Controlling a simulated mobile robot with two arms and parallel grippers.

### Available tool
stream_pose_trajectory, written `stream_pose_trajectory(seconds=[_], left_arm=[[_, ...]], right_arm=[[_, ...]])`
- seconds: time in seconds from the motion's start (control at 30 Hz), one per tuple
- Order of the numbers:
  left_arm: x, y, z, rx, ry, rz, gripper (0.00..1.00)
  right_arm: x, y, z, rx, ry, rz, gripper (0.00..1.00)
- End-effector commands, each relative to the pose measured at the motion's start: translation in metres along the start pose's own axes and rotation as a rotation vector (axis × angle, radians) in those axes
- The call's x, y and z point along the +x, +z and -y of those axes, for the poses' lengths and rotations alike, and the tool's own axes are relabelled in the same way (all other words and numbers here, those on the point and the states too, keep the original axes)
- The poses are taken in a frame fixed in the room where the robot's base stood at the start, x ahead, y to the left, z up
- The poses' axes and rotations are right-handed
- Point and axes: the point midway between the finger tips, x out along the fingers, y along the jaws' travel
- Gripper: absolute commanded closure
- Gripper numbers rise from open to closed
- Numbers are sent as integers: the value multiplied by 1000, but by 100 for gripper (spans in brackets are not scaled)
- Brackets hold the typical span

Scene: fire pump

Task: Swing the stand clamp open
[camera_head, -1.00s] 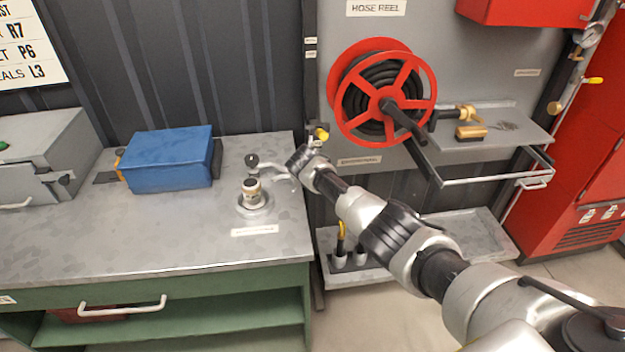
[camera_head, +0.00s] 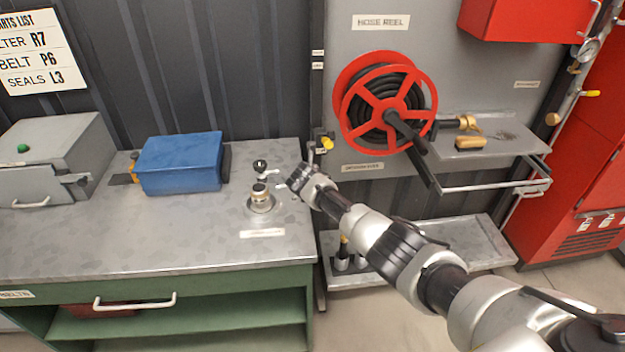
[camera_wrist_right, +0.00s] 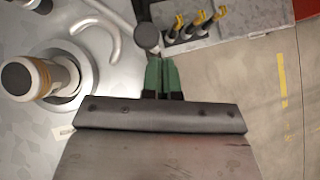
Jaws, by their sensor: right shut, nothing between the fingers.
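The stand clamp (camera_head: 261,202) is on the bench top near its right end. In the right wrist view a curved silver arm (camera_wrist_right: 108,28) lies beside the base, and a grey rounded end (camera_wrist_right: 148,38) is at the fingertips. My right gripper (camera_head: 283,186) is just right of the clamp. Its green fingers (camera_wrist_right: 164,70) are together with nothing between them. Whether they touch the grey end is unclear. My left gripper is out of view.
A blue box (camera_head: 180,163) and a grey case (camera_head: 55,160) stand left of the clamp on the bench (camera_head: 110,235). A red hose reel (camera_head: 388,108) and a shelf (camera_head: 490,140) are at the right. Yellow-handled tools (camera_wrist_right: 200,18) sit in a holder below the bench top.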

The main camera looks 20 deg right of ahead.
Motion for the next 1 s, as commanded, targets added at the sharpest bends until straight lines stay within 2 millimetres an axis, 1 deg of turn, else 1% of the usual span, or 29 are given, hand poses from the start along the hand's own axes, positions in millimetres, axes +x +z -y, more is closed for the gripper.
stream_pose_trajectory(seconds=[0.1,0.2,0.47,0.6,0.8,1.0], left_arm=[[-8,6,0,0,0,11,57],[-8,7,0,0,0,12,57],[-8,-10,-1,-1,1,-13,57],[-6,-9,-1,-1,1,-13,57],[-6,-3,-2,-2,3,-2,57],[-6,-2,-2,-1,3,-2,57]], right_arm=[[-15,2,2,0,-1,2,100],[-28,2,3,1,-2,4,100],[-64,2,5,1,-3,5,100],[-79,3,5,1,-4,5,100],[-88,3,5,1,-5,5,100],[-89,3,6,1,-6,4,100]])
